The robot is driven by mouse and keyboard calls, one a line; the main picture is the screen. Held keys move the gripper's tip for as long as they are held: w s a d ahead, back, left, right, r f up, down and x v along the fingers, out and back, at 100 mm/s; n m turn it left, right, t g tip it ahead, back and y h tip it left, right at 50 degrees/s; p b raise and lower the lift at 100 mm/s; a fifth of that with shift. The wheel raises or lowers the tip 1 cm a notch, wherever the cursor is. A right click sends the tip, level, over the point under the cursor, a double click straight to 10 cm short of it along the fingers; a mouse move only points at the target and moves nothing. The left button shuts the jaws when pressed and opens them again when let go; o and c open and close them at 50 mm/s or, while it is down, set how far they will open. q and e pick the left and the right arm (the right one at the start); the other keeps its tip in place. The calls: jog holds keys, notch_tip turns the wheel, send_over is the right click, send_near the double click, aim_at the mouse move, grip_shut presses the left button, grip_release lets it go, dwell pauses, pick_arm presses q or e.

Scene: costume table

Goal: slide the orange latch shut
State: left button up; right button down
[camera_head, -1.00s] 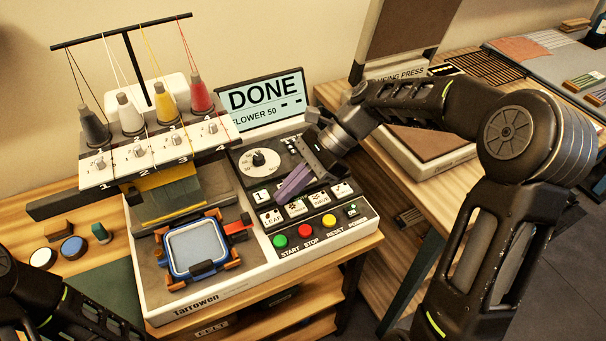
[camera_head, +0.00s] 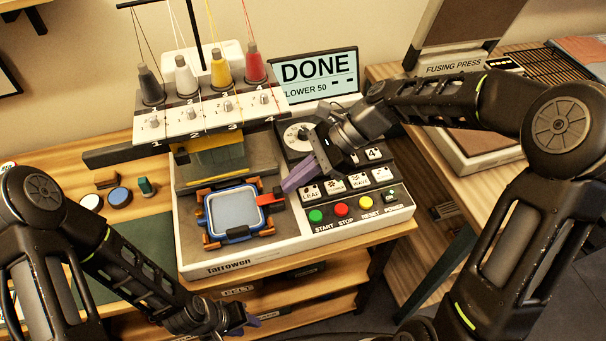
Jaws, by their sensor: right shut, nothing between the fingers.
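The orange latch (camera_head: 269,200), red-orange in the picture, sits at the right side of the blue hoop frame (camera_head: 206,222) on the embroidery machine. Several orange-brown clips hold the frame's corners. My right gripper (camera_head: 297,179) has purple fingers, shut and empty, just up and right of the latch, above the control panel. I cannot tell whether its tips touch the latch. My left gripper (camera_head: 246,322) is low in the view, in front of the machine and away from the latch; its purple fingers are small and partly hidden, so its opening is unclear.
The machine's display (camera_head: 315,78) reads DONE. Start, stop and reset buttons (camera_head: 341,210) lie below my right gripper. Four-colour thread spools (camera_head: 220,70) and the needle head stand behind the hoop. A fusing press (camera_head: 455,65) is at the right. Small pads (camera_head: 119,196) lie at the left.

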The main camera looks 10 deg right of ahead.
dwell(0.4)
jog(key=shift+d, duration=0.25)
jog(key=d, duration=0.2)
jog(key=d+r, duration=0.1)
jog(key=d, duration=0.1)
jog(key=d+p, duration=0.1)
jog(key=d, duration=0.1)
jog(key=shift+w+r, duration=0.2)
jog(key=shift+w, duration=0.1)
jog(key=v, duration=0.7)
jog(key=shift+a+r+b, duration=0.2)
jog(key=shift+r+b, duration=0.1)
jog(key=shift+s, duration=0.1)
